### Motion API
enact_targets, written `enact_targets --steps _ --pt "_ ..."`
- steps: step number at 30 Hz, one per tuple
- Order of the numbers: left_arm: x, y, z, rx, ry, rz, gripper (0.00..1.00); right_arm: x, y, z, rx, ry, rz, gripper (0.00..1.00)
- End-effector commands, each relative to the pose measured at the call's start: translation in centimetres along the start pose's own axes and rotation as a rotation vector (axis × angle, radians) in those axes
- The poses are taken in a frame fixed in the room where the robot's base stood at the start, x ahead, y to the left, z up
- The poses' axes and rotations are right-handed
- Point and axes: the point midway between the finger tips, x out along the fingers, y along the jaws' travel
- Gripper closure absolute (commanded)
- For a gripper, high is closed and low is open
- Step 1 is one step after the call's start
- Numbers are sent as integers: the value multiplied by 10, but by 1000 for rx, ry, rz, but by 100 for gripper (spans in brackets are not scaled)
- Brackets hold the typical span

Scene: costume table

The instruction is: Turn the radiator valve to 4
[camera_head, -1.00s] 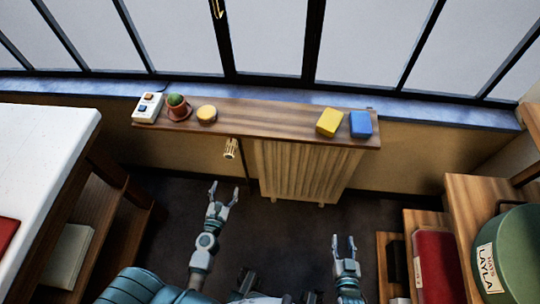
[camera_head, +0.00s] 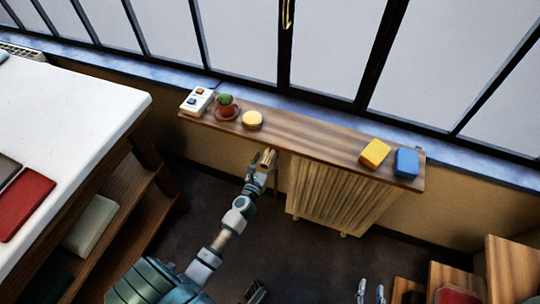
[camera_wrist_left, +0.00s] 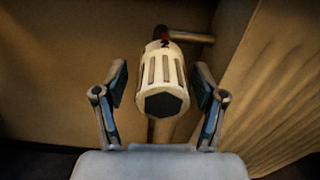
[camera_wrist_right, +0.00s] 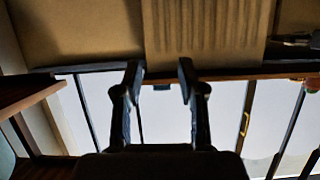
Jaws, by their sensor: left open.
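The radiator valve (camera_head: 268,157) is a ribbed cream knob at the left side of the ribbed radiator (camera_head: 335,195), under the wooden shelf. My left gripper (camera_head: 261,172) is at the valve. In the left wrist view the valve (camera_wrist_left: 163,80) stands between the two open fingers of the left gripper (camera_wrist_left: 162,92), with a gap on each side. A red mark and a small dark numeral, seemingly a 2, show at the knob's far end; the other numerals are hidden. My right gripper (camera_head: 371,291) is low at the bottom edge, its fingers apart and empty in the right wrist view (camera_wrist_right: 160,80).
On the wooden shelf (camera_head: 310,135) stand a white box with buttons (camera_head: 197,100), a potted cactus (camera_head: 226,107), a round yellow thing (camera_head: 252,120), a yellow block (camera_head: 375,153) and a blue block (camera_head: 406,162). A white-topped table (camera_head: 80,100) is at the left. Wooden steps (camera_head: 512,270) are lower right.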

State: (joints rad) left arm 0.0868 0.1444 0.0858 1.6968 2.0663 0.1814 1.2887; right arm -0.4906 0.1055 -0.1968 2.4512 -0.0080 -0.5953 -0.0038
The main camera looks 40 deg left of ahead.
Motion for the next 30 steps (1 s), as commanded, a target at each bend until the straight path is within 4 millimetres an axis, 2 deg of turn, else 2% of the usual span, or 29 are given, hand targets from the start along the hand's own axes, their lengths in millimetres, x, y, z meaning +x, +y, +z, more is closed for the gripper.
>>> enact_targets --steps 3,6,15,16,23,30 --pt "15 -2 -1 4 -1 -2 30 2 0 -5 3 43 -4 60" --pt "21 -3 0 4 -1 -1 30 2 0 -8 5 64 -5 60" --pt "24 -3 1 4 -1 -1 30 3 1 -10 3 73 -5 60" --pt "24 -3 1 3 -1 -1 32 3 0 -11 4 73 -5 60" --pt "24 -3 0 2 -1 -3 90 3 0 -11 4 74 -5 60" --pt "25 -2 0 13 0 0 90 3 0 -11 7 71 -4 60"
